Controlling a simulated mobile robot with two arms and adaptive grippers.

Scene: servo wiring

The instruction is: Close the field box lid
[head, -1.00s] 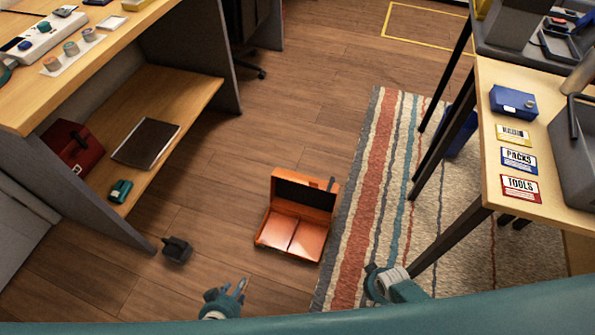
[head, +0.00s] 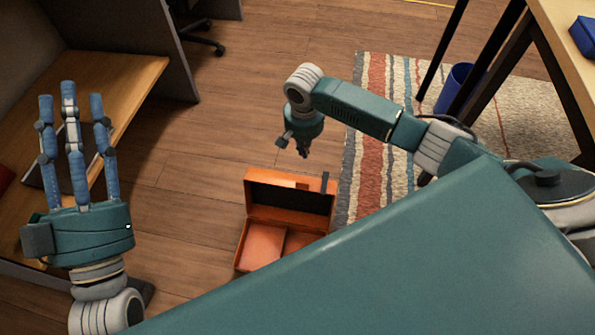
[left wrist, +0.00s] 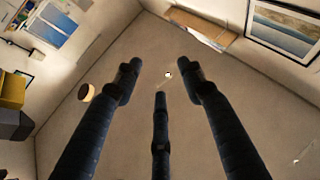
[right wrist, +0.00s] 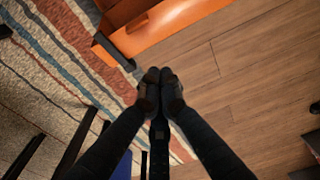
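The orange field box (head: 263,248) stands on the wooden floor with its lid (head: 290,212) raised at the back and its dark inner side showing. My own teal body hides the box's lower right part. My right gripper (head: 303,153) points down beyond the raised lid, apart from it. In the right wrist view its fingertips (right wrist: 160,75) are together with nothing between them, and the orange box (right wrist: 175,22) is at the top. My left gripper (head: 75,92) points up at the left, far from the box, its fingers spread and empty; the left wrist view shows them too (left wrist: 165,80).
A striped rug (head: 376,130) lies right of the box. A wooden desk shelf (head: 125,75) is at the left and a table (head: 565,45) at the right. A blue bin (head: 455,85) stands by the table legs. Floor behind the box is clear.

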